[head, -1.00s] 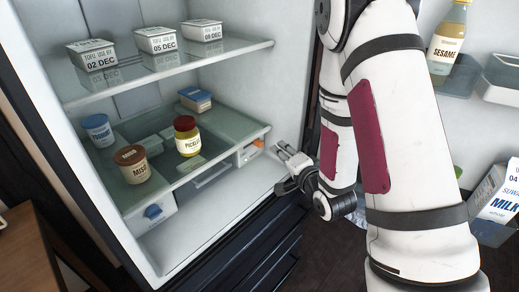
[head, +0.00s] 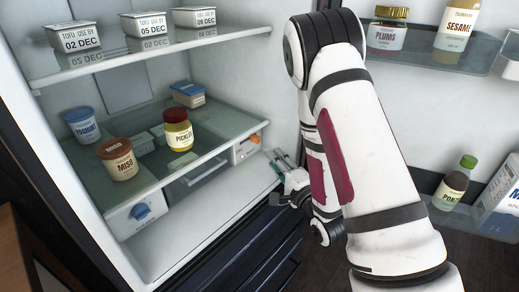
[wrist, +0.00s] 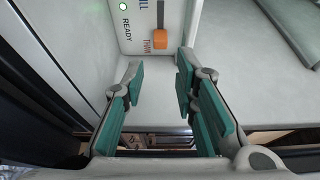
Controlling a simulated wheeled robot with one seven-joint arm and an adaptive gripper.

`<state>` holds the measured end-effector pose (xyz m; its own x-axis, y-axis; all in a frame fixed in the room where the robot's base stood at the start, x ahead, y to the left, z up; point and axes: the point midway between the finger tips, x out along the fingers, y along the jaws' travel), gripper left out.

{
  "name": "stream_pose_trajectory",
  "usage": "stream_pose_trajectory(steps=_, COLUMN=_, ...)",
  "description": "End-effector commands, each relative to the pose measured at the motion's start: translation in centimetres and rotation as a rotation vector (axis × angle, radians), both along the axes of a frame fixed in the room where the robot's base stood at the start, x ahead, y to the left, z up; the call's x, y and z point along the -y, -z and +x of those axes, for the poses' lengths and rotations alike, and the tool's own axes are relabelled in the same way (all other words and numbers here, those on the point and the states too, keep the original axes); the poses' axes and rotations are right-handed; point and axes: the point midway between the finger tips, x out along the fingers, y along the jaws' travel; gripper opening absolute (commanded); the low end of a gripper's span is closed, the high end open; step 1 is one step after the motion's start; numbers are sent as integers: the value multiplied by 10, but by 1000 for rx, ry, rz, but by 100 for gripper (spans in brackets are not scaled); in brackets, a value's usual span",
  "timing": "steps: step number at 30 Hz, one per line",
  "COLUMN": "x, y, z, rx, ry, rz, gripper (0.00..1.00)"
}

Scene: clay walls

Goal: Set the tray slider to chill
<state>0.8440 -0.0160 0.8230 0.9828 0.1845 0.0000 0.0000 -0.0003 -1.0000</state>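The tray's slider is an orange knob (wrist: 160,39) on a white panel in the wrist view. It sits at the near end of a dark slot, beside small orange lettering I cannot read surely. Blue lettering, cut to "ILL", stands by the slot's far part. A green light (wrist: 122,7) and "READY" are left of it. In the head view the orange knob (head: 255,138) is at the right end of the shelf tray (head: 205,171). My gripper (wrist: 160,66) is open and empty, its fingertips just short of the knob, one to each side. It also shows in the head view (head: 278,160).
A glass shelf above the tray holds a pickle jar (head: 178,131), a miso tub (head: 118,159) and a yoghurt tub (head: 82,125). A blue knob (head: 141,211) is on the left box. The fridge floor (head: 220,202) is clear. The door shelves with bottles are at right.

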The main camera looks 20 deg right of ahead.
Motion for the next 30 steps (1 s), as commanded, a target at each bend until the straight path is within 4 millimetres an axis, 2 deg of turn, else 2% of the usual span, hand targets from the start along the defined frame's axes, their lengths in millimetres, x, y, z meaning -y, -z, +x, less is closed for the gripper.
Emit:
stream_pose_trajectory(steps=9, x=-5, y=2, z=25, rx=4, ry=0, rz=-1, gripper=27)
stream_pose_trajectory(steps=22, x=-9, y=2, z=46, rx=4, ry=1, rz=0, gripper=27)
stream_pose_trajectory(steps=30, x=-16, y=0, z=87, rx=1, ry=0, rz=-2, gripper=27)
